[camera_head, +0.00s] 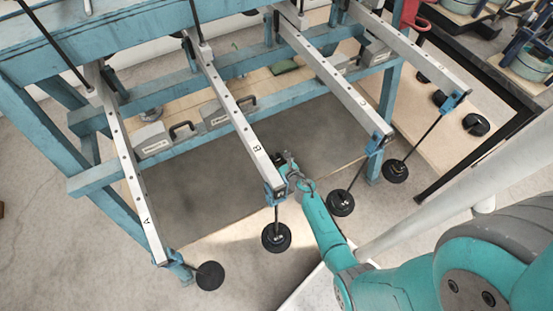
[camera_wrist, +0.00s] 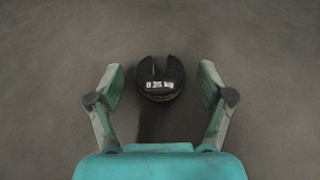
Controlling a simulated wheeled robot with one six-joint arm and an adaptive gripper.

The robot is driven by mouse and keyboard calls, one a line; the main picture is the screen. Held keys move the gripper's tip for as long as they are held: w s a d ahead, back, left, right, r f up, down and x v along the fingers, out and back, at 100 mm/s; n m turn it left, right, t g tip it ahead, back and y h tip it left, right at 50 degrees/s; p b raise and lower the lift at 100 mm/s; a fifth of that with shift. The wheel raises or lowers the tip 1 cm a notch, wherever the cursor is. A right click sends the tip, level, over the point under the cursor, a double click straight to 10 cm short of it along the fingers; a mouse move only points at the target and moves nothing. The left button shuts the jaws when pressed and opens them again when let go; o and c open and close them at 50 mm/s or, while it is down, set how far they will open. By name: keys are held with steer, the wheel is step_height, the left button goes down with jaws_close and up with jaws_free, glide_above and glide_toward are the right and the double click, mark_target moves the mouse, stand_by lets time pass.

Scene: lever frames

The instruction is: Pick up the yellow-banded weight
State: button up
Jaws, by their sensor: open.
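A black slotted weight marked 0.25 kg (camera_wrist: 160,90) lies on a grey surface in the wrist view. A faint tan-yellow edge shows along its lower rim; I cannot tell for sure that it is the yellow band. My gripper (camera_wrist: 161,76) is open, with one finger on each side of the weight and a clear gap to both. In the head view my gripper (camera_head: 288,163) is beside the end of lever B, over the grey floor mat. I cannot make out this weight in the head view; the arm or gripper seems to hide it.
Lever A (camera_head: 140,205), lever B (camera_head: 240,122) and two other levers reach out from a blue frame (camera_head: 40,130). Black weights hang from their ends, one (camera_head: 276,237) close to my arm. More black weights (camera_head: 476,124) lie at the right. The grey mat (camera_head: 220,190) has free room.

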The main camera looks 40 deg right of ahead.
mark_target(278, 160)
steer(key=c, duration=1.2)
steer(key=shift+c, duration=0.2)
steer(key=shift+r, duration=0.15)
step_height(278, 160, up, 13)
stand_by(0.6)
